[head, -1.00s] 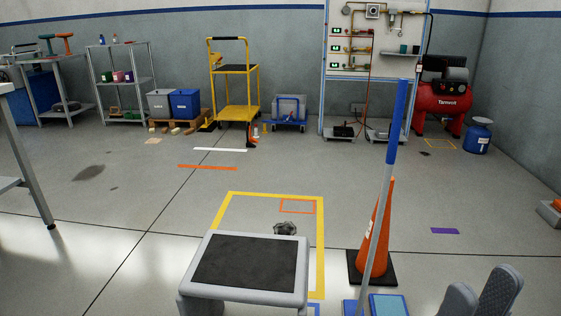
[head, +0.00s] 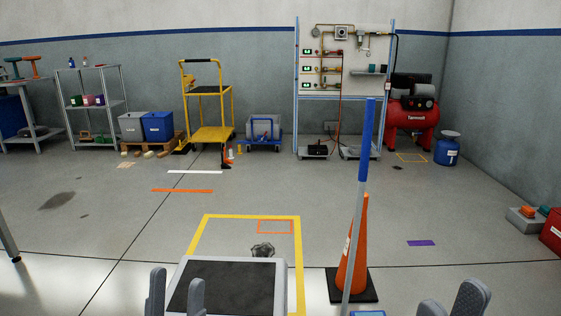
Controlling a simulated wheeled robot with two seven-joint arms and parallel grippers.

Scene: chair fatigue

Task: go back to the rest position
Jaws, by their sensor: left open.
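My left gripper (head: 176,293) shows at the bottom edge, left of centre. Its two grey fingers stand apart with nothing between them, in front of a low grey stand with a black top (head: 224,288). My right gripper (head: 453,300) shows at the bottom edge, right of centre. Its two fingers are apart and I see nothing between them. Only the finger ends of both grippers show; the rest lies below the picture.
A pole with a blue grip (head: 367,140) stands upright in front of an orange cone (head: 354,250) between my grippers. A yellow floor outline (head: 298,250) surrounds a dark knob (head: 263,250). Shelves, a yellow cart (head: 211,133) and a red compressor (head: 411,113) line the back. The middle floor is mostly clear.

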